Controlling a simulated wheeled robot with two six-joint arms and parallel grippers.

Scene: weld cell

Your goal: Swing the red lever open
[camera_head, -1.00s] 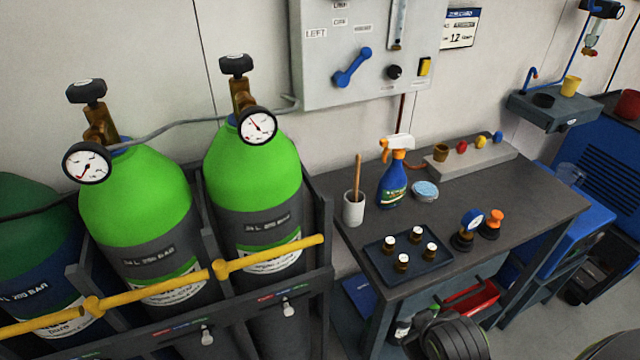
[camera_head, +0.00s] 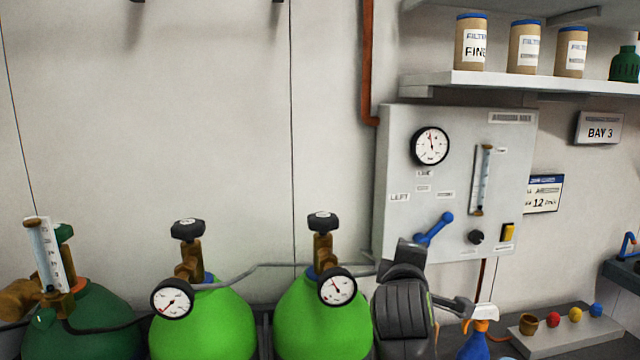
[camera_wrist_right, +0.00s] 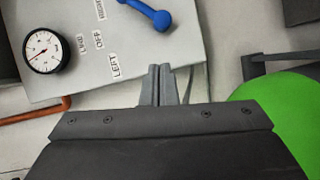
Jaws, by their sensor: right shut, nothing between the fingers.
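No red lever is in view. A blue lever (camera_head: 434,230) is mounted on the grey wall panel (camera_head: 400,150), slanting up to the right, with a LEFT label to its left. It also shows at the top of the right wrist view (camera_wrist_right: 150,14). My right gripper (camera_head: 465,308) is below the panel in the head view, apart from the blue lever. In the right wrist view its fingers (camera_wrist_right: 159,72) are together and empty, pointing towards the panel edge near the LEFT label. My left gripper is not in view.
The panel also carries a round gauge (camera_head: 430,146), a flow tube (camera_head: 482,180), a black knob (camera_head: 475,237) and a yellow switch (camera_head: 508,232). Green cylinders (camera_head: 322,312) with valves stand at lower left. A spray bottle (camera_head: 478,335) is close to my right gripper. A shelf (camera_head: 480,82) overhangs the panel.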

